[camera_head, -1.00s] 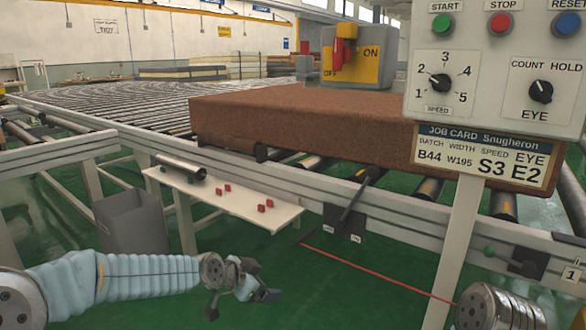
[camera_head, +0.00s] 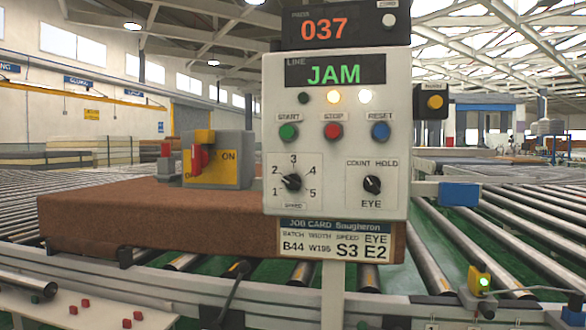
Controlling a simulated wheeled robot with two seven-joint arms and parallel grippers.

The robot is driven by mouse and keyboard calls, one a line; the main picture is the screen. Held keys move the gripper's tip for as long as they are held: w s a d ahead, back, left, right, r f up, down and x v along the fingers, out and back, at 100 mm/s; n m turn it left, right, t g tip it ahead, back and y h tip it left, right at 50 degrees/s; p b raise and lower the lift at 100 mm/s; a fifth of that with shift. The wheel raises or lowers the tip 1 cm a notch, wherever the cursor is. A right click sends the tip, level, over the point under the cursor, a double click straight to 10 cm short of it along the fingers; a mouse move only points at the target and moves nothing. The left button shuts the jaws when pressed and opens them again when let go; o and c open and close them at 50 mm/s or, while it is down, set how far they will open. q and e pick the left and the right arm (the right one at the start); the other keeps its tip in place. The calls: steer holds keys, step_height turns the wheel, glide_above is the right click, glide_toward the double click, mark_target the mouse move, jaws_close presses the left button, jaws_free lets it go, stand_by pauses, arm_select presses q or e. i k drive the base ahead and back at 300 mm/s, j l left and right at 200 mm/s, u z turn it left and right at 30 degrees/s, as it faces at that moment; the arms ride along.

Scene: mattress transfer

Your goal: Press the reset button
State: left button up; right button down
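The blue reset button (camera_head: 380,131) is at the right of the button row on the grey control panel (camera_head: 335,235). The red stop button (camera_head: 333,131) and green start button (camera_head: 288,132) are to its left. The line display (camera_head: 335,74) reads JAM in green. Below it one lamp is dark, one glows amber and one glows white. A speed knob (camera_head: 291,182) and a count/hold/eye knob (camera_head: 372,184) sit under the buttons. Nothing covers the reset button. Neither of my grippers is in the head view.
A brown mattress (camera_head: 130,217) lies on the roller conveyor behind the panel. A yellow ON/OFF switch box (camera_head: 225,168) stands above it. A counter (camera_head: 325,30) reading 037 tops the panel. A shelf (camera_head: 95,310) with small red blocks is at lower left.

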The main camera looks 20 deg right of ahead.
mark_target(382, 131)
steer(key=z, duration=1.3)
